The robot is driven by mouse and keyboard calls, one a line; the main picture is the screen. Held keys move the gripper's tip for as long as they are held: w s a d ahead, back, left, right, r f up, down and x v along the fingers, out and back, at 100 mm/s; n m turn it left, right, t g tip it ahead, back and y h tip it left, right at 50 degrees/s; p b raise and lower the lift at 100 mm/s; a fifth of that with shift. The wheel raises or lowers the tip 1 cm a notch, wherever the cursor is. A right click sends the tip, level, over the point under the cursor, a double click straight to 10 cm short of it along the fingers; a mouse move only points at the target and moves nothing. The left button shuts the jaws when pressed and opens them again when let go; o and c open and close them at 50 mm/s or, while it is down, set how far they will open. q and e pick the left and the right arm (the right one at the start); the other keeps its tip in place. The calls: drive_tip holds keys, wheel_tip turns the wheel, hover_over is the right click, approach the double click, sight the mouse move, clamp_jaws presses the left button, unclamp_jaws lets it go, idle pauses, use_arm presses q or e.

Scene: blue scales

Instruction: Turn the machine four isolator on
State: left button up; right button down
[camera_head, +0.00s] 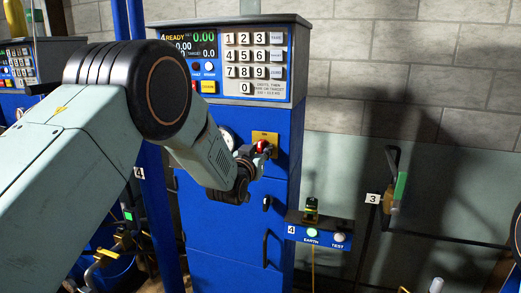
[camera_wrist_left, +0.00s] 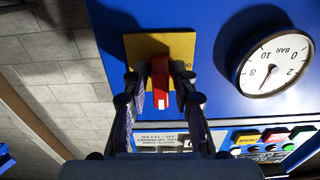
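The machine four isolator is a red handle (camera_head: 264,146) on a yellow plate (camera_head: 266,137) on the front of the blue cabinet, below the keypad panel. In the left wrist view the red handle (camera_wrist_left: 160,82) with a white mark stands out from the yellow plate (camera_wrist_left: 135,48). My left gripper (camera_wrist_left: 161,88) has one finger on each side of the handle, with narrow gaps, so it looks open around it. In the head view my left gripper (camera_head: 254,156) is at the plate, and my arm hides part of it. My right gripper is not in view.
A keypad panel (camera_head: 255,65) marked 4 sits above, its display reading READY. A pressure gauge (camera_wrist_left: 272,63) is beside the plate. An earth and test box (camera_head: 320,232) with a lit green button juts out lower right.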

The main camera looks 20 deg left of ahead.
use_arm(q)
drive_tip(key=shift+o, duration=0.7)
drive_tip(key=shift+r, duration=0.15)
drive_tip(key=shift+s, duration=0.3)
drive_tip(key=s, duration=1.1)
drive_tip(key=shift+s+a, duration=0.2)
drive_tip(key=shift+s, duration=0.05)
drive_tip(key=shift+w, duration=0.1)
